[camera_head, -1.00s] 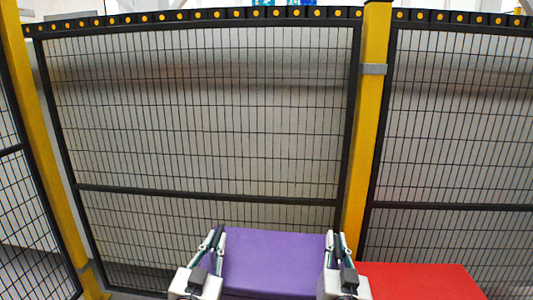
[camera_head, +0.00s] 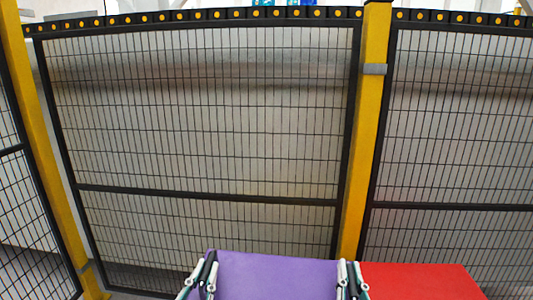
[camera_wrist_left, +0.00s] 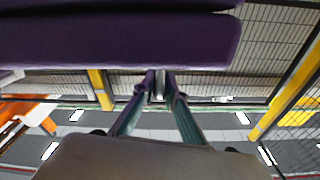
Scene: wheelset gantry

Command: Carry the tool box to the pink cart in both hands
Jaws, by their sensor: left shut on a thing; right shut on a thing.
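The purple tool box (camera_head: 277,277) is at the bottom middle of the head view, its lower part cut off by the frame edge. My left gripper (camera_head: 209,270) is shut on its left side. My right gripper (camera_head: 349,272) is shut on its right side. In the left wrist view the purple box (camera_wrist_left: 120,42) fills the upper left, and the left gripper's fingers (camera_wrist_left: 158,84) come together at it. No pink cart shows in these frames. What is under the box is hidden.
A red flat surface (camera_head: 420,281) lies just right of the box. Behind stands a mesh fence (camera_head: 200,140) with black rails and a yellow post (camera_head: 367,130). Another yellow post (camera_head: 45,180) stands at the left.

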